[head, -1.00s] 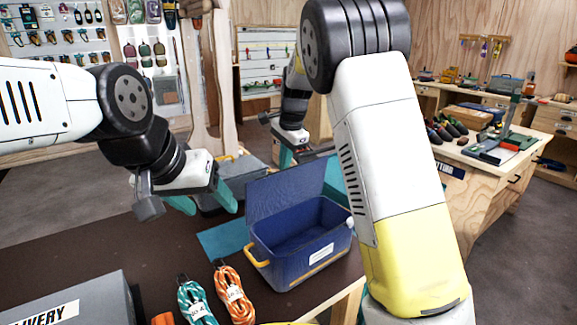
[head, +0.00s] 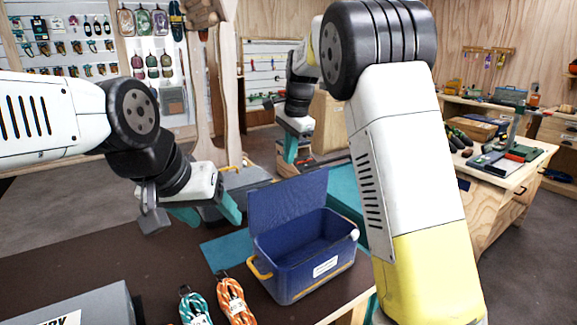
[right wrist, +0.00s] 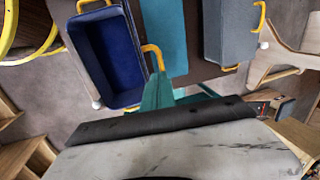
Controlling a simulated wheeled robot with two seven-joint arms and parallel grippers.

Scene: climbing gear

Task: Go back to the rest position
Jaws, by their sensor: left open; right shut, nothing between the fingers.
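My left gripper (head: 208,211) is at the left of the head view, above the dark table, with its teal fingers apart and nothing between them. My right gripper (head: 291,148) is further back, beyond the open blue bin, with its teal fingers pointing down. It is shut and empty. In the right wrist view its teal fingers (right wrist: 160,92) show beside the blue bin, near a yellow handle. My right arm's white and yellow links cover part of the table's right side in the head view.
The open blue bin (head: 296,279) with yellow handles stands on the dark table (head: 90,262), its lid raised. Coiled teal rope (head: 194,308) and orange rope (head: 235,302) lie in front. A grey box (head: 95,306) is at the lower left. A workbench with tools stands at the right.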

